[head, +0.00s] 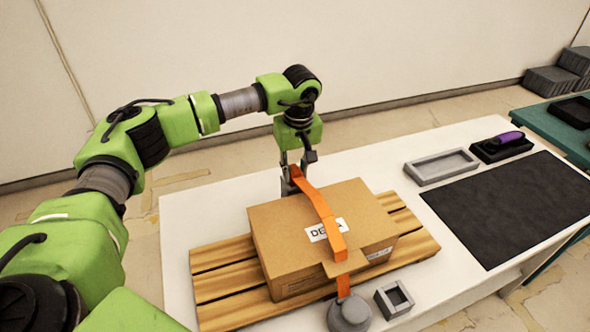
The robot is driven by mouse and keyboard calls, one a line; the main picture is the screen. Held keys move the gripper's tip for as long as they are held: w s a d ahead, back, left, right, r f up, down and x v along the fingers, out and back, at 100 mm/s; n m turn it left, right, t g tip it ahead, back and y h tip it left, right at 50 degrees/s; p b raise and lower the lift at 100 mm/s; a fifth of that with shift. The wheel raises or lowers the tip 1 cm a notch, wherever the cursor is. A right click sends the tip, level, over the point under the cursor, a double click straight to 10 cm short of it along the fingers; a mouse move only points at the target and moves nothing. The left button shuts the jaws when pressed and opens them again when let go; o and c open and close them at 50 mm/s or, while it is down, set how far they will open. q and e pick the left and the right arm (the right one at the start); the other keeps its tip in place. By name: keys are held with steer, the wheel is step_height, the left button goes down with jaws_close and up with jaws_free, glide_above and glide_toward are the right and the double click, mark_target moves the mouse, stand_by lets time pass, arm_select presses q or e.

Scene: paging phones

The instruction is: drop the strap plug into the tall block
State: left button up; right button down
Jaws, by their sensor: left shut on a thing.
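My left gripper (293,172) points down at the far edge of the cardboard box, shut on the strap plug at the end of the orange strap (325,215). The plug itself is mostly hidden by the fingers. The strap runs over the box top and down the near side to a round grey base (349,314). A small square grey block (394,299) with an opening in its top stands next to that base. I cannot tell whether grey parts below the gripper belong to a tall block; the box hides that place. My right gripper is not in view.
The box (280,235) sits on a slatted wooden pallet (225,270) on a white table (180,220). To the right are a grey tray (441,167), a black holder (503,148) with a purple-handled tool (503,139), and a clear dark mat (515,207).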

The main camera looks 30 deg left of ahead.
mark_target(297, 173)
arm_select(q)
steer(key=o, duration=0.8)
steer(key=shift+o, duration=0.2)
step_height(297, 173, up, 11)
steer(key=s+d+p, duration=0.1)
steer(key=p, duration=0.5)
steer(key=shift+p, duration=0.4)
steer(key=shift+f, duration=0.1)
